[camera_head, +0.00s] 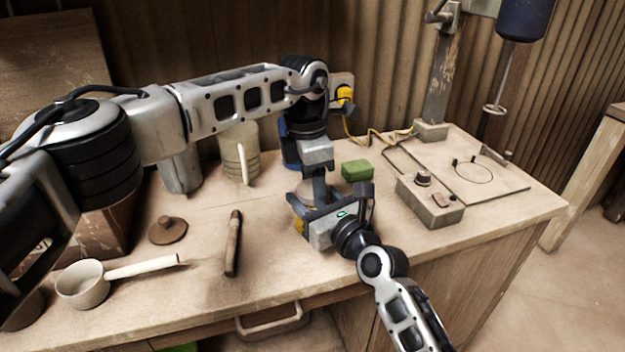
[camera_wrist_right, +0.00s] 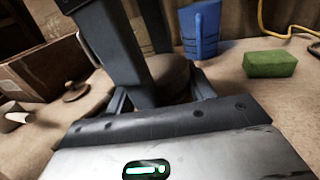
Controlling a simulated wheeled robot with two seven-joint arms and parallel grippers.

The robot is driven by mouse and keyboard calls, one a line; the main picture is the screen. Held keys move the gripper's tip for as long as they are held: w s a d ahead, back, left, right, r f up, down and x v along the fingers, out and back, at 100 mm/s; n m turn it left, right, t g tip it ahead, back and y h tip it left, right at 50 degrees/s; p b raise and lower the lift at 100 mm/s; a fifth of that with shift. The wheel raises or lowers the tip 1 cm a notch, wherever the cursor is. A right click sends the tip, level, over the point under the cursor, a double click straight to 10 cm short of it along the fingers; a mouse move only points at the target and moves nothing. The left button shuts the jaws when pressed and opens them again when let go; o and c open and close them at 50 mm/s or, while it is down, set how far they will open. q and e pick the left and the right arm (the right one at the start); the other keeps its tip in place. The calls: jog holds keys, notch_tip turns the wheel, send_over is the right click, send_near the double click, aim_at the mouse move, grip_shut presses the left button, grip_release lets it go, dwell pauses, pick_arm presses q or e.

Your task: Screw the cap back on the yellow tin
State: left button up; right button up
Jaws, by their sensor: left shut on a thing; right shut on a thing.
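The yellow tin (camera_head: 299,226) shows only as a small yellow patch beside my right gripper (camera_head: 318,213), which is shut on it near the table's front edge. The rest of the tin is hidden by the gripper. My left gripper (camera_head: 319,192) points down from above and is shut on a brownish round cap (camera_head: 306,187). In the right wrist view the cap (camera_wrist_right: 172,75) shows between and behind the left gripper's dark fingers (camera_wrist_right: 140,85), directly above the right gripper's palm. Whether the cap touches the tin's top cannot be seen.
A green sponge (camera_head: 357,169) and a blue mug (camera_wrist_right: 202,30) stand behind the grippers. A wooden-handled tool (camera_head: 233,242), a brown knobbed lid (camera_head: 168,230) and a ladle (camera_head: 84,285) lie to the left. A grey knobbed box (camera_head: 430,205) stands to the right.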

pick_arm(q)
jog(key=shift+a+f, duration=0.25)
jog(key=shift+f, duration=0.35)
pick_arm(e)
jog(key=shift+r, duration=0.15)
pick_arm(q)
jog(key=o, duration=1.1)
jog(key=shift+c, duration=0.2)
jog(key=shift+w, duration=0.1)
jog(key=shift+d+r, duration=0.1)
jog(key=shift+r, duration=0.05)
jog(key=shift+r, duration=0.15)
jog(key=shift+r, duration=1.95)
jog(key=c, duration=1)
pick_arm(e)
jog(key=shift+f, duration=0.2)
pick_arm(q)
jog(key=shift+f, duration=0.3)
